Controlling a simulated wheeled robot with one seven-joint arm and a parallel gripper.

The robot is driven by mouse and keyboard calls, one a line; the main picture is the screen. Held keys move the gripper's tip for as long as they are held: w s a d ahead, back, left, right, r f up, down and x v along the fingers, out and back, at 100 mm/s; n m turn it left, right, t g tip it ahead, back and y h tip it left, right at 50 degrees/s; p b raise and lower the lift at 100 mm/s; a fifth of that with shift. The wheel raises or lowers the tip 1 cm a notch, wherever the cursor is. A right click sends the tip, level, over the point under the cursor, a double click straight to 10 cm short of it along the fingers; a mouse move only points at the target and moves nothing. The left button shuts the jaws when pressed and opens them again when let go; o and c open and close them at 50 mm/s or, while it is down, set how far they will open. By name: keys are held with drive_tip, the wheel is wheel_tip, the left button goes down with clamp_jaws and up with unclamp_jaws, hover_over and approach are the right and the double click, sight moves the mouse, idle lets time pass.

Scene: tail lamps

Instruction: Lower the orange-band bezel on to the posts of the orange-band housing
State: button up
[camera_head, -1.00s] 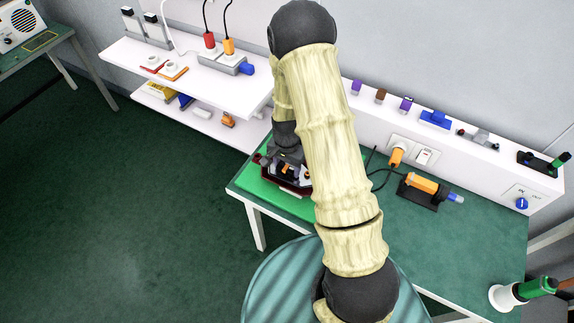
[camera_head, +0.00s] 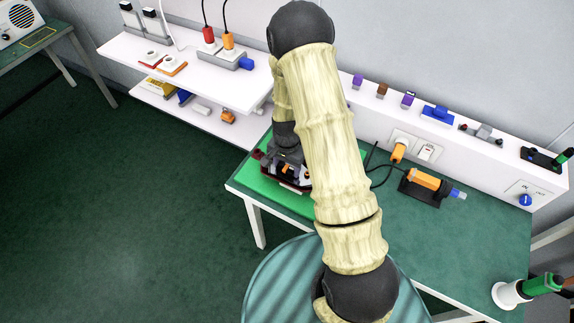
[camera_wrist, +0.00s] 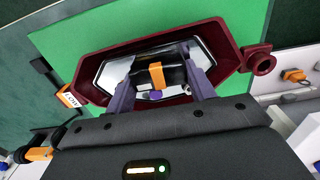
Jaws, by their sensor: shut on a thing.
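My gripper (camera_wrist: 157,70) is shut on a black block with an orange band (camera_wrist: 157,76), which appears to be part of the orange-band bezel. A dark red, six-sided housing (camera_wrist: 228,62) with a round lug at its right end lies around and beneath the held part in the wrist view. Its inside looks silvery. The housing sits on a green mat (camera_wrist: 110,22). In the head view my gripper (camera_head: 284,163) is over the mat, partly behind my arm. The posts are hidden, and whether the bezel touches the housing cannot be told.
The green bench (camera_head: 455,250) carries an orange-and-black tool (camera_head: 428,182) right of my arm. A white ledge (camera_head: 470,150) with small parts runs along its back. White shelves (camera_head: 190,80) stand left. An orange plug (camera_head: 398,150) is in the ledge's socket.

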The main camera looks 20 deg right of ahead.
idle(0.4)
drive_tip(key=o, duration=1.1)
drive_tip(key=shift+r, duration=0.1)
wheel_tip(320, 180, up, 17)
drive_tip(key=b, duration=0.1)
drive_tip(key=shift+r, duration=0.15)
